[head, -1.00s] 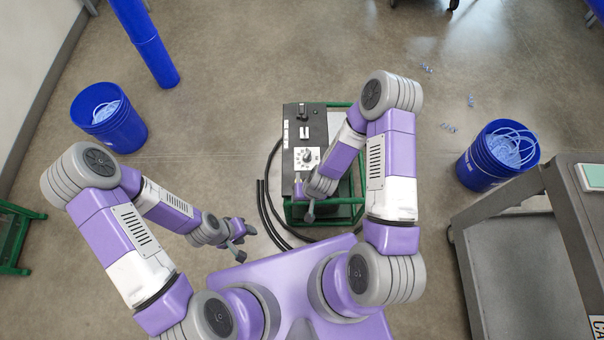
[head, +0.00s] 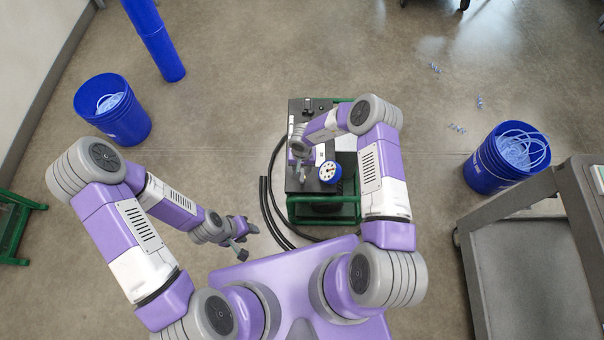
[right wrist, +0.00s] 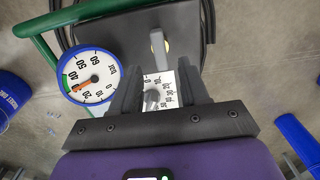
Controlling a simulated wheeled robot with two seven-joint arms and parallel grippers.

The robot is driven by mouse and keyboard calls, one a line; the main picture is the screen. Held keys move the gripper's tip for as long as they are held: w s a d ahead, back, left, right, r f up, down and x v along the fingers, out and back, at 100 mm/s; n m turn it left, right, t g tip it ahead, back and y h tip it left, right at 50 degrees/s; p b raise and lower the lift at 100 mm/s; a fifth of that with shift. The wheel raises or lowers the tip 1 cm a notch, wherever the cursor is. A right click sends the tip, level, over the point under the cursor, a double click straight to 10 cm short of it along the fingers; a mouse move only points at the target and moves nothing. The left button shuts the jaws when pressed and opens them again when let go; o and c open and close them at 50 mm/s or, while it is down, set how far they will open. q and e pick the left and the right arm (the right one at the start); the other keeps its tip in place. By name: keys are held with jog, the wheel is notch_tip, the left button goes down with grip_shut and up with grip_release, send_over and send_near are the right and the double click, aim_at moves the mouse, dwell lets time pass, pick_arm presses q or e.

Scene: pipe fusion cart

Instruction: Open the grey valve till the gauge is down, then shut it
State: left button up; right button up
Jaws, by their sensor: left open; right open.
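The cart's black panel (head: 295,112) is in the middle of the head view. In the right wrist view, a grey lever-like handle with a brass-coloured base (right wrist: 157,42) stands on the panel beyond my fingertips. A round grey knob (right wrist: 152,98) on a white number plate shows between my fingers; I cannot tell contact. The blue-rimmed gauge (head: 330,171) also shows in the right wrist view (right wrist: 90,76); its orange needle points lower left, towards the green band. My right gripper (head: 300,168) is open over the panel, its fingers also in the wrist view (right wrist: 158,85). My left gripper (head: 240,240) is open, away left.
Black hoses (head: 267,205) lie on the floor left of the cart. The green cart frame (head: 345,208) borders the panel. Blue buckets (head: 113,112) (head: 507,160) stand left and right. A grey trolley (head: 520,265) is at lower right.

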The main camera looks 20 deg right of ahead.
aim_at(302, 175)
notch_tip(302, 175, down, 6)
jog(key=shift+r+b, duration=0.25)
jog(key=shift+b, duration=0.55)
grip_shut()
